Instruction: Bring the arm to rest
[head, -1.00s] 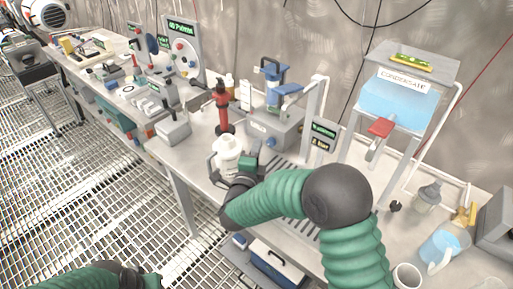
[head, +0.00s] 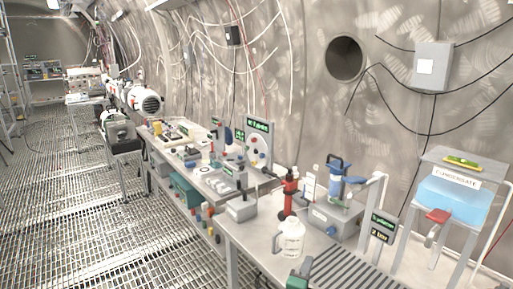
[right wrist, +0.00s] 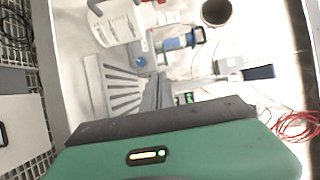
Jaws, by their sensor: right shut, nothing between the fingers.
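In the right wrist view, the gripper's green housing and dark front bar (right wrist: 160,122) fill the bottom, and a white bottle (right wrist: 117,22) lies beyond at the top left. The rest of my right arm is hidden below the head view. My left gripper is not in view.
The bench carries a slatted drain (head: 345,272), a red hand tool (head: 289,192), a blue-topped device (head: 336,180), a sign post (head: 382,228) and a condensate tank (head: 455,198) at right. Grated floor (head: 90,215) lies open at left.

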